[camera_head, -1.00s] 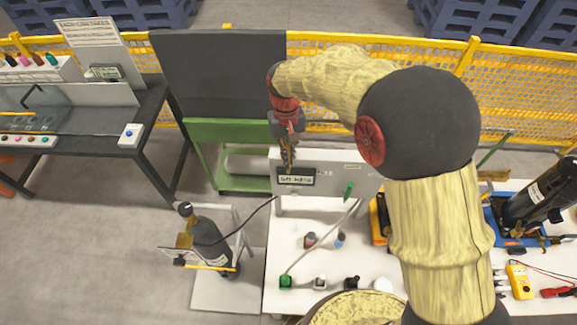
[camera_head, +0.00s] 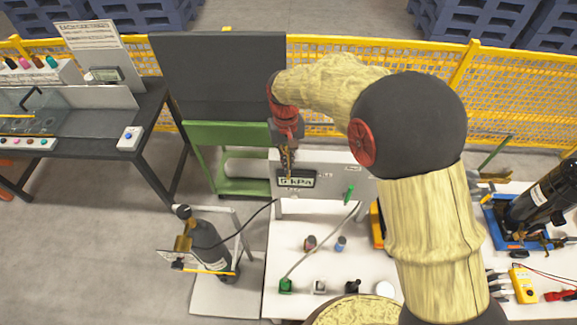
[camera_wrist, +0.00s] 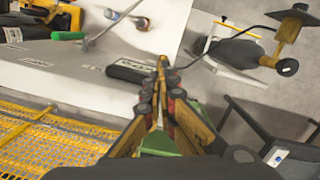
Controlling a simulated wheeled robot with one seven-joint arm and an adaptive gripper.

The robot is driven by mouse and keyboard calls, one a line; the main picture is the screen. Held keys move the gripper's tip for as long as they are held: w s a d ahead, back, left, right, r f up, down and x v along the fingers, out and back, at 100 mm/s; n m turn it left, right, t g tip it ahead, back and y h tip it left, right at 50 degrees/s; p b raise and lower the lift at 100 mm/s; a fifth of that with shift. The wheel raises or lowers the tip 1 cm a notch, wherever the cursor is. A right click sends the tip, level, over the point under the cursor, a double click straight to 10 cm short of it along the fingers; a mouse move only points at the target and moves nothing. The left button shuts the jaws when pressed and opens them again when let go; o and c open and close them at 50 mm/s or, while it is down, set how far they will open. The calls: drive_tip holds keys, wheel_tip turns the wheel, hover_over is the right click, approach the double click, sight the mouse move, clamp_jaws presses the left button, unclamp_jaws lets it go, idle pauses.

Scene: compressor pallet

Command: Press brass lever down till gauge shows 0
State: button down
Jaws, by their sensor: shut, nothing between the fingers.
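The gauge (camera_head: 297,181) is a small dark-framed display on the front of a pale panel. Its text looks like "5 kPa", but the digits are small and partly covered by my gripper. My gripper (camera_head: 289,170) is shut and points down at the gauge's upper edge. In the wrist view its closed fingertips (camera_wrist: 161,64) lie beside the dark gauge housing (camera_wrist: 128,73). I cannot make out the brass lever separately; it may be hidden at or under the fingertips. I cannot tell whether they touch it.
A pale panel (camera_head: 335,166) stands on a white table (camera_head: 262,285) with a green handle (camera_head: 349,193) and small bottles. A dark cylinder with brass fittings (camera_head: 183,243) stands at left. A green cart (camera_head: 225,132) and yellow mesh fence (camera_head: 330,65) are behind.

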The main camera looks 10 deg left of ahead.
drive_tip(key=shift+w+a+r+p, duration=0.2)
drive_tip(key=shift+w+a, duration=0.1)
drive_tip(key=shift+w, duration=0.35)
drive_tip(key=shift+w+a+r+p, duration=0.1)
drive_tip(key=shift+w+a+r, duration=0.15)
drive_tip(key=shift+w, duration=0.35)
drive_tip(key=shift+s+f, duration=0.1)
wheel_tip(320, 180, up, 12)
drive_tip(key=w, duration=0.1)
drive_tip(key=shift+a, duration=0.25)
drive_tip(key=shift+w, duration=0.1)
